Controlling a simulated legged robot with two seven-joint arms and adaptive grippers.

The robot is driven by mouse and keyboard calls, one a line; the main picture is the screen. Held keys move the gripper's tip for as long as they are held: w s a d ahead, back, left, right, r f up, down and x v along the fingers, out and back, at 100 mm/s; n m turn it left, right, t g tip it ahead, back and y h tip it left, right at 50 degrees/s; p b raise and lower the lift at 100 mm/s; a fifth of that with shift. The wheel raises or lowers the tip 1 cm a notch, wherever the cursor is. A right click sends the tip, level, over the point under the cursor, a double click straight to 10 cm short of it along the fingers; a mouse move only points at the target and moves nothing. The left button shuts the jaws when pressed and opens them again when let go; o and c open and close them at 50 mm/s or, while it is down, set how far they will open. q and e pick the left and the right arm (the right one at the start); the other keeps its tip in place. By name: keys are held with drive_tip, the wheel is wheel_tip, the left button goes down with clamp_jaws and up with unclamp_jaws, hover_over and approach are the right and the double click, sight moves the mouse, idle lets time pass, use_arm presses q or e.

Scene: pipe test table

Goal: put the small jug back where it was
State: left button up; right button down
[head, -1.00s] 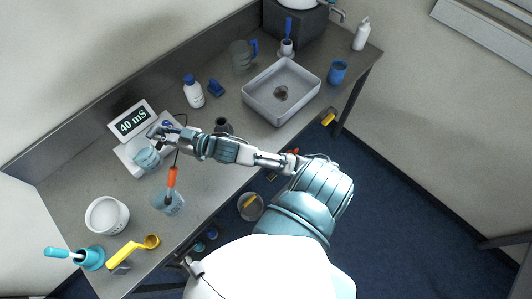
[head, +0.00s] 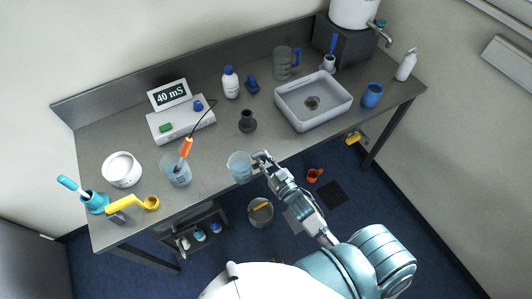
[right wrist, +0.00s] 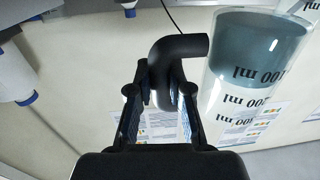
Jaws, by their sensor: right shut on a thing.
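The small jug (head: 240,167) is clear with a pale blue tint, near the front edge of the table in the head view. My right gripper (head: 262,157) is at its right side, shut on its handle. In the right wrist view the dark bent handle (right wrist: 172,58) sits between my fingers (right wrist: 160,105), and the jug's clear wall (right wrist: 250,75) with volume marks shows upside down beside it. I cannot tell whether its base touches the table. My left gripper is not in view.
A beaker (head: 176,171) with an orange-handled probe (head: 185,149) stands to the left, its cable running to the meter (head: 180,122). Behind are a dark pot (head: 247,121), a grey basin (head: 292,113) and a large blue-handled jug (head: 282,64). Bare tabletop (head: 215,140) lies between the meter and small jug.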

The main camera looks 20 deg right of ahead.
drive_tip(key=w+d, duration=0.3)
drive_tip(key=d, duration=0.1)
drive_tip(key=w+d+f, duration=0.1)
drive_tip(key=w+d, duration=0.2)
drive_tip(key=d, duration=0.1)
drive_tip(key=w+d+f+p, duration=0.1)
drive_tip(key=w+d, duration=0.2)
drive_tip(key=d, duration=0.1)
drive_tip(key=shift+w+d+f, duration=0.15)
drive_tip(key=shift+w+f, duration=0.15)
drive_tip(key=shift+a+f, duration=0.15)
drive_tip(key=shift+f, duration=0.65)
drive_tip(key=shift+a+f, duration=0.15)
drive_tip(key=shift+f, duration=0.65)
drive_tip(key=shift+d+f, duration=0.1)
drive_tip(key=shift+d, duration=0.05)
drive_tip(key=c, duration=1.1)
unclamp_jaws()
drive_tip(key=shift+d, duration=0.15)
